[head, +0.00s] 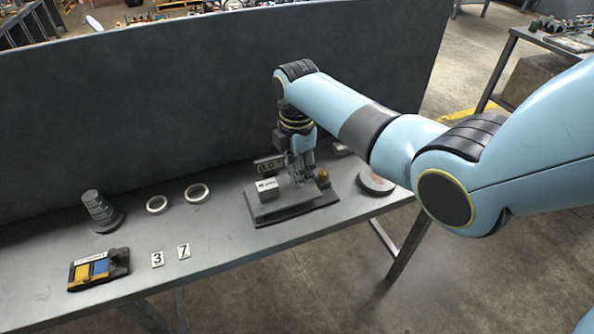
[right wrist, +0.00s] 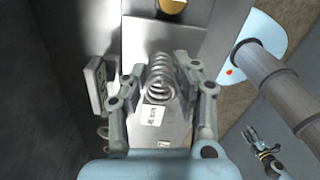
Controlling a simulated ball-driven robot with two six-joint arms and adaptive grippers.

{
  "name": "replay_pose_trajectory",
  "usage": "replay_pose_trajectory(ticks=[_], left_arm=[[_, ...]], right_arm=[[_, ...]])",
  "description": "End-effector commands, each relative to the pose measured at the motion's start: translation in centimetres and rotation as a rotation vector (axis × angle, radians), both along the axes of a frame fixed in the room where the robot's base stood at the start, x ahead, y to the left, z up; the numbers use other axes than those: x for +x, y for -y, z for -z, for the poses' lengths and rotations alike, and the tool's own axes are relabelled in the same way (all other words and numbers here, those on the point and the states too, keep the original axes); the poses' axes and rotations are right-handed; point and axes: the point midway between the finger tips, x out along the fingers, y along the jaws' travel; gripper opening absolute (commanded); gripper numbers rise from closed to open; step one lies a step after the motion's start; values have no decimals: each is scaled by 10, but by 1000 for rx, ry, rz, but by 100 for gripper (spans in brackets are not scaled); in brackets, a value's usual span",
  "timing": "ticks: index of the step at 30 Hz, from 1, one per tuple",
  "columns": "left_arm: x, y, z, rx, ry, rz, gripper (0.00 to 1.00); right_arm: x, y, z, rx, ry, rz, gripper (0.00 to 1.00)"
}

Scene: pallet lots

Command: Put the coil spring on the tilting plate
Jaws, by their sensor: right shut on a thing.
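The tilting plate (head: 298,207) is a grey plate on a dark base near the bench's right part; it also shows in the right wrist view (right wrist: 150,42). My right gripper (head: 301,178) points down over the plate. In the right wrist view it is shut on the coil spring (right wrist: 160,78), a grey metal coil between its fingers. I cannot tell whether the spring touches the plate. A small gripper, apparently my left one (right wrist: 252,138), shows far off; its jaw state is unclear.
A small display (head: 268,164) stands behind the plate and a brass piece (head: 323,177) at its right. A dark panel backs the bench.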

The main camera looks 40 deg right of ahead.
Motion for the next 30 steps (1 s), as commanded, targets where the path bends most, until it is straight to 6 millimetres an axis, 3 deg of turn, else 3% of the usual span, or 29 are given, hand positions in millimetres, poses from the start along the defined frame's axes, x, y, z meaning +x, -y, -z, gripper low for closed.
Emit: replay_pose_trajectory(ticks=[11,12,17,26,30], left_arm=[[0,-1,1,2,0,1,40],[0,-1,2,2,0,1,40],[0,-1,1,2,0,1,40],[0,-1,0,2,0,1,40],[-1,-1,-2,2,-1,1,40]], right_arm=[[0,0,6,0,1,0,0],[0,0,7,0,1,0,29],[0,0,6,0,1,0,50],[0,0,4,0,2,0,51],[1,0,-11,0,5,-1,51]])
